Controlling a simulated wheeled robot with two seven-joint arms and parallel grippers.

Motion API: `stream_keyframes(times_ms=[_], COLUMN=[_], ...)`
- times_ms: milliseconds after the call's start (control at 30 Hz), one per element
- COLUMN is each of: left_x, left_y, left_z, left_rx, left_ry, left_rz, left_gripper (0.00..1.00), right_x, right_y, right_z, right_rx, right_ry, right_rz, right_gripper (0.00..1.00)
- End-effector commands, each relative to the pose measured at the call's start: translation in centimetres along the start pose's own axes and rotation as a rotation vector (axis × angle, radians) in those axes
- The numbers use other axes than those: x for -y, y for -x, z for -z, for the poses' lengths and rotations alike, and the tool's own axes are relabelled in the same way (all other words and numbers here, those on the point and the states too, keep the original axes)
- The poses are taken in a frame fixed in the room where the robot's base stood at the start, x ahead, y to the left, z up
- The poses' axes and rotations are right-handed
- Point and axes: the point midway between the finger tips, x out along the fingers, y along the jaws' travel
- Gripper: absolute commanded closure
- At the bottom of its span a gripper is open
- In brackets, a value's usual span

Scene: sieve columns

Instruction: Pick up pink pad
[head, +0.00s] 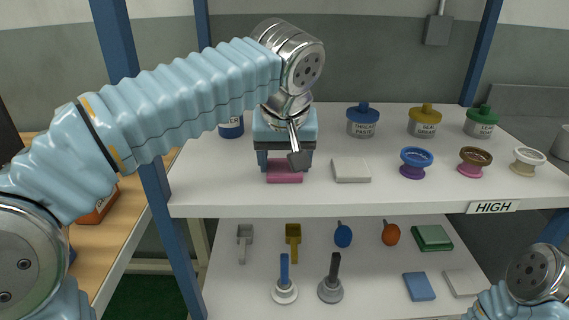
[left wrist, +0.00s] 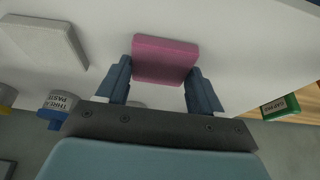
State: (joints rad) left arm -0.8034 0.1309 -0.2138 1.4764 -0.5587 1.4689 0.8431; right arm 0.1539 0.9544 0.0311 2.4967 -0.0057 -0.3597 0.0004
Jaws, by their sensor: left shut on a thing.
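The pink pad (head: 285,177) is at the upper shelf, left of the white pad. My left gripper (head: 284,164) points down over it and is shut on it. In the left wrist view the pink pad (left wrist: 165,58) sits between the two blue fingers of the gripper (left wrist: 162,84). I cannot tell whether the pad touches the shelf or is just above it. My right gripper is not in view; only part of my right arm shows at the lower right of the head view.
A white pad (head: 351,170) lies just right of the pink pad. Labelled jars, such as the thread paste jar (head: 363,120), stand behind. The lower shelf (head: 375,285) holds scoops, pads and handled tools. A blue post (head: 165,215) stands at left.

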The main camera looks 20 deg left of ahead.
Motion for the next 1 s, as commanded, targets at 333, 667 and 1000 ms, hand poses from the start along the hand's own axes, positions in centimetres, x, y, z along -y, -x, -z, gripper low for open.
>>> stream_keyframes(times_ms=[333,667,1000], left_x=[-1.0,-5.0,-7.0], left_y=[5.4,13.4,16.5], left_z=[0.7,-3.5,-6.2], left_rx=[-0.003,-0.002,0.000], left_ry=[-0.003,-0.005,0.000], left_rz=[-0.005,-0.003,0.000], left_gripper=[0.61,0.61,0.61], right_x=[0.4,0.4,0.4], right_y=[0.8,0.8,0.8], right_z=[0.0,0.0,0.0], right_rx=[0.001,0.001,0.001], right_ry=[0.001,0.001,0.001], right_rz=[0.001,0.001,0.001], right_gripper=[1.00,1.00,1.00])
